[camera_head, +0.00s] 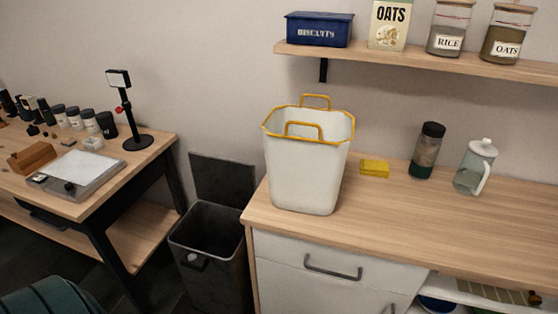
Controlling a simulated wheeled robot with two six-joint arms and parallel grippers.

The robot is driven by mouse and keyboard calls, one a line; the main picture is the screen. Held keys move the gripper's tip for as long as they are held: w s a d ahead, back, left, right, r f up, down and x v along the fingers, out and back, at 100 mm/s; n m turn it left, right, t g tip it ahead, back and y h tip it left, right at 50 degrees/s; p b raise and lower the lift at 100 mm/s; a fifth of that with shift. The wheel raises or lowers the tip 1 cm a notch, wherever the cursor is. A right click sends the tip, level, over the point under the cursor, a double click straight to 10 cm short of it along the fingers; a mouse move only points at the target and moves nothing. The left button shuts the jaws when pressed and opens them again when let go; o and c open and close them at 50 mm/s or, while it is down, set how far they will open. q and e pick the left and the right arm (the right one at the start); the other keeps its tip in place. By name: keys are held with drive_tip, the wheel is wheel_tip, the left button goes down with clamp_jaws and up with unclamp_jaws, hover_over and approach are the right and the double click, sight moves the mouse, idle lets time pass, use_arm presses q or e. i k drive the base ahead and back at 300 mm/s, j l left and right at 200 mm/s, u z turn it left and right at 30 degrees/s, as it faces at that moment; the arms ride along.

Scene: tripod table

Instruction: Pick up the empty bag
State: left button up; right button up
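A white open-topped bag (308,172) with a yellow rim and two yellow handles stands upright on the wooden counter (445,222), near its left end. The visible part of its inside looks empty; its bottom inside is hidden by the front wall. Neither of my grippers is in view.
A yellow block (375,169), a dark-lidded jar (427,151) and a clear pitcher (475,166) stand right of the bag. A shelf (400,57) with containers hangs above. An open dark bin (210,240) stands left of the counter, beside a cluttered table (145,149).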

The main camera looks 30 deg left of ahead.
sight(306, 148)
drive_tip(key=j+z, duration=0.1)
drive_tip(key=j, duration=0.35)
drive_tip(key=k+j+z, duration=0.1)
drive_tip(key=j, duration=0.35)
drive_tip(key=k+j+z, duration=0.1)
drive_tip(key=j, duration=0.4)
drive_tip(key=k+j+z, duration=0.1)
drive_tip(key=j, duration=0.35)
drive_tip(key=k+j+z, duration=0.15)
drive_tip(key=j, duration=0.3)
drive_tip(key=i, duration=0.05)
